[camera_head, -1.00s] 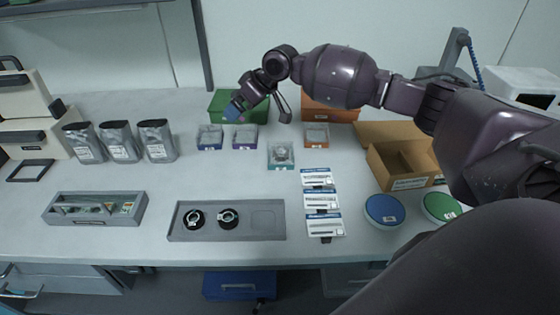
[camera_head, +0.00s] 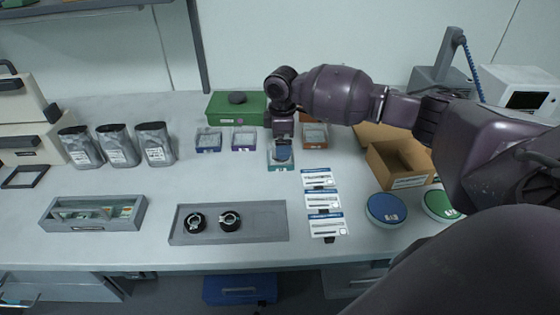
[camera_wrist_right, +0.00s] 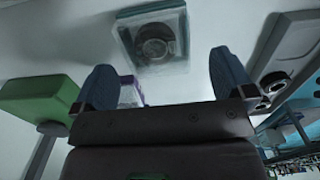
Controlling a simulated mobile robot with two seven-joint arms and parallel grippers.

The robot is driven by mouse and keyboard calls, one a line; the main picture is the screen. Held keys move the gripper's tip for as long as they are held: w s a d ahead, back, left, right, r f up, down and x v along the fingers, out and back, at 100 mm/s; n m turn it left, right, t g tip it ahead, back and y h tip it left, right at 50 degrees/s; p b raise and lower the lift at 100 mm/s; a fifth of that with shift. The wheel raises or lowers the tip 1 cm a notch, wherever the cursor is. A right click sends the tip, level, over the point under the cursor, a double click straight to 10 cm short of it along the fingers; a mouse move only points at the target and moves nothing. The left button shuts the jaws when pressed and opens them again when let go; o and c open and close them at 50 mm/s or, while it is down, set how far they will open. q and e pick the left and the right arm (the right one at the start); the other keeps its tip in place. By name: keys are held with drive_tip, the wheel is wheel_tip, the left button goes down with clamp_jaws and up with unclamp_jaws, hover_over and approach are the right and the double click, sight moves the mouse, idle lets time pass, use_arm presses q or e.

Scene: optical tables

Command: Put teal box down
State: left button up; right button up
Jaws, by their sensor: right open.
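The teal box (camera_head: 272,163) is a small open tray on the table, right of two small blue and purple boxes. In the head view my right gripper (camera_head: 283,154) hangs pointing down over it and hides part of it. In the right wrist view the teal box (camera_wrist_right: 122,34) lies flat on the white surface with a round metallic part (camera_wrist_right: 155,44) inside. My right gripper (camera_wrist_right: 164,80) is open there, its two blue fingers apart with nothing between them, and the box shows beyond the fingertips. My left gripper is not in view.
A blue box (camera_head: 208,149), a purple box (camera_head: 244,149) and an orange box (camera_head: 316,143) flank the teal box. A green box (camera_head: 222,107) stands behind. Labelled cards (camera_head: 323,201) and a grey tray (camera_head: 263,236) lie in front. The table's left front is partly clear.

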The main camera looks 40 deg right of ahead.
drive_tip(key=f, duration=0.4)
drive_tip(key=f+b, duration=0.1)
drive_tip(key=f, duration=0.1)
drive_tip(key=shift+w+f, duration=0.25)
drive_tip(key=shift+w, duration=0.1)
drive_tip(key=c, duration=0.9)
drive_tip(key=shift+r, duration=0.1)
